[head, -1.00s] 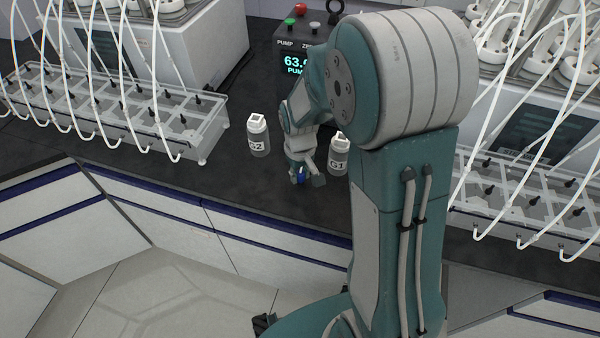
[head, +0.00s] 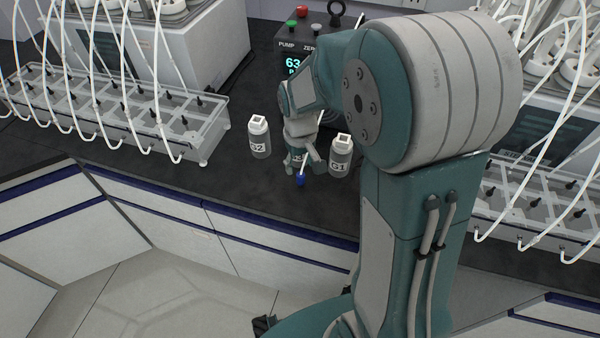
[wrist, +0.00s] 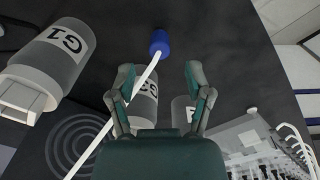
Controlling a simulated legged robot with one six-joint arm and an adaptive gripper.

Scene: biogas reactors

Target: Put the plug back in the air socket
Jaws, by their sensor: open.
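The blue plug (head: 300,181) shows just below my gripper (head: 304,168) in the head view. In the wrist view the blue plug (wrist: 159,43) lies beyond the gap between my open fingertips (wrist: 160,75), with no finger touching it. A white tube (wrist: 116,112) runs from the plug down to the lower left, passing across the gap. My gripper is open and empty. I cannot make out the air socket in either view.
Bottle G2 (head: 259,136) stands left of my gripper, and bottle G1 (head: 340,155) right. Another bottle (wrist: 145,95) stands behind my fingers. The pump box (head: 293,62) is farther back. Racks with white tubes (head: 115,112) stand at the left and right. Bare dark counter lies in front.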

